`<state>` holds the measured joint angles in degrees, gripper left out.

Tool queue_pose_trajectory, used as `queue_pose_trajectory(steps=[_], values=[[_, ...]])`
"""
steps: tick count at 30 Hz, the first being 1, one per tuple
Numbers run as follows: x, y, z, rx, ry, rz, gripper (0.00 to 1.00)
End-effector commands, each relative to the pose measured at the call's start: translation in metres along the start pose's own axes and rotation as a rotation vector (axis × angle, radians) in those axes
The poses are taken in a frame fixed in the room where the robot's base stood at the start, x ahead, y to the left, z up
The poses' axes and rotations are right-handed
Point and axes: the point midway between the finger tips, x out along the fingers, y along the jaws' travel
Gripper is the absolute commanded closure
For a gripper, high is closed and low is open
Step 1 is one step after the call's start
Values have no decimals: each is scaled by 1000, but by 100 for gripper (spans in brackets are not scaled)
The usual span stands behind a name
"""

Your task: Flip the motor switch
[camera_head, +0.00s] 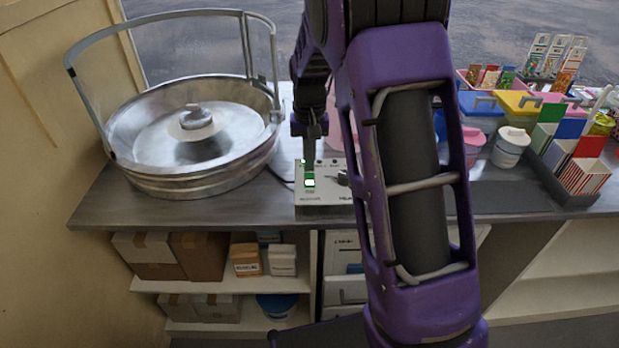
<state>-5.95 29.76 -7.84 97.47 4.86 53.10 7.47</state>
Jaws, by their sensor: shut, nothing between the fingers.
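A pale control box (322,194) stands on the grey counter, right of the candy floss machine (200,180). A green lit rocker switch (309,182) shows on the box's left part. A dark knob (342,178) sits to its right, partly behind my arm. My gripper (309,168) points down over the box, shut and empty, with its tips just at or above the green switch. I cannot tell whether they touch it. My purple arm hides the box's right side.
The machine's large metal bowl and raised hoop stand close on the left. Lidded tubs (509,147), coloured boxes and striped cartons (584,176) crowd the counter's right. Shelves below hold cardboard boxes (197,257). The counter's front edge (190,219) is clear.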

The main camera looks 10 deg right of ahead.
Motion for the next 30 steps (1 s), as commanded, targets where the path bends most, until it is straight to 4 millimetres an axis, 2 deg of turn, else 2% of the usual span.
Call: queue_pose_trajectory(steps=[30], values=[[15, 0, 0, 0, 0, 0, 100]])
